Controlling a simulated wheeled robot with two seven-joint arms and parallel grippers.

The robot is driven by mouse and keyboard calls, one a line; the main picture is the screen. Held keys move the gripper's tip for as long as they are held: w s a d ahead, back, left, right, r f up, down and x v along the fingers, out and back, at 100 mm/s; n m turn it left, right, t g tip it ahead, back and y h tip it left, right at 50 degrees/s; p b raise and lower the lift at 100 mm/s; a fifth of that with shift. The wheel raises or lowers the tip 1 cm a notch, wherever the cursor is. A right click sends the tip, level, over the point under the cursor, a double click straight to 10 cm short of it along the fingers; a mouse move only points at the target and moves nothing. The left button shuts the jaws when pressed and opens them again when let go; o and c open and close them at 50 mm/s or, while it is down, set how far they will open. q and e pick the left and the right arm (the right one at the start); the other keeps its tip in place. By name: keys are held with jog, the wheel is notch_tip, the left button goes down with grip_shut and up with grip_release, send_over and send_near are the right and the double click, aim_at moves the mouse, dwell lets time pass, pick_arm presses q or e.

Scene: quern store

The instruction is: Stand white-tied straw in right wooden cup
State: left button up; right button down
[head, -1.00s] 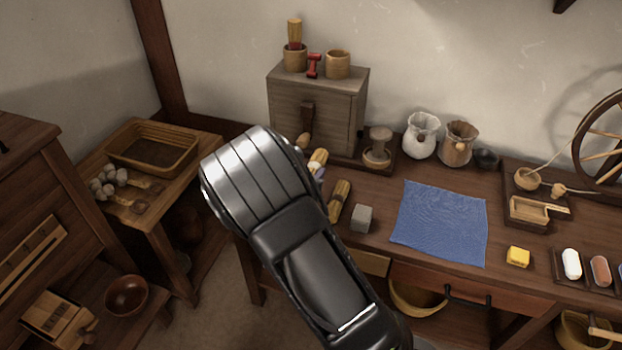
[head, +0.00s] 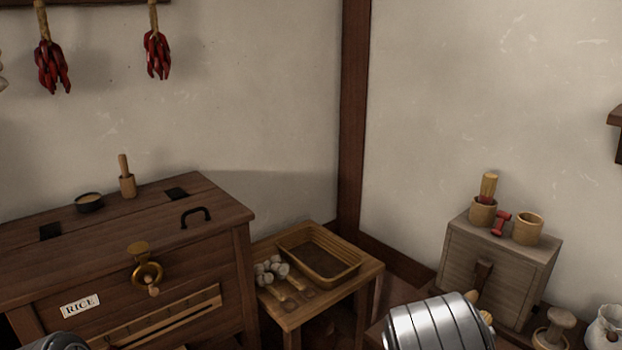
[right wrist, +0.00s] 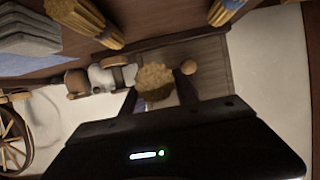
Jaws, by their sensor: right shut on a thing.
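In the right wrist view my right gripper (right wrist: 158,92) is shut on a straw bundle (right wrist: 153,78), seen nearly end-on. Its tie is mostly hidden; a pale patch shows below the straw end. In the head view a straw end (head: 487,317) shows beside my right arm, which hides the gripper's fingers. The right wooden cup (head: 528,229) stands upright and looks empty on the grey wooden chest. The left wooden cup (head: 483,211) holds a straw bundle (head: 489,185) with red at its base. My left gripper is not in view.
A red spool-shaped piece (head: 501,223) lies between the cups. The chest (head: 490,262) has a front handle. A wooden stamp (head: 553,328) and a pale jar (head: 605,328) stand right of it. Other straw bundles (right wrist: 85,20) (right wrist: 228,10) show in the wrist view.

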jog(key=shift+w+a+f+n+y, duration=0.1)
jog(key=shift+w+a+n+y, duration=0.1)
jog(key=shift+a+n+y, duration=0.15)
jog(key=w+a+r+n+t+y+p, duration=0.1)
jog(key=a+r+n+y, duration=0.4)
jog(key=a, duration=0.6)
jog(key=w+a+r+n+t+y+p, duration=0.2)
jog(key=a+r+n+t+y+p, duration=0.1)
jog(key=a, duration=0.8)
jog(key=shift+a+r+n+t+y, duration=0.2)
jog(key=shift+r+n+t+y, duration=0.6)
jog(key=shift+r+n+y, duration=0.25)
jog(key=shift+w+f, duration=0.1)
jog(key=shift+a, duration=0.1)
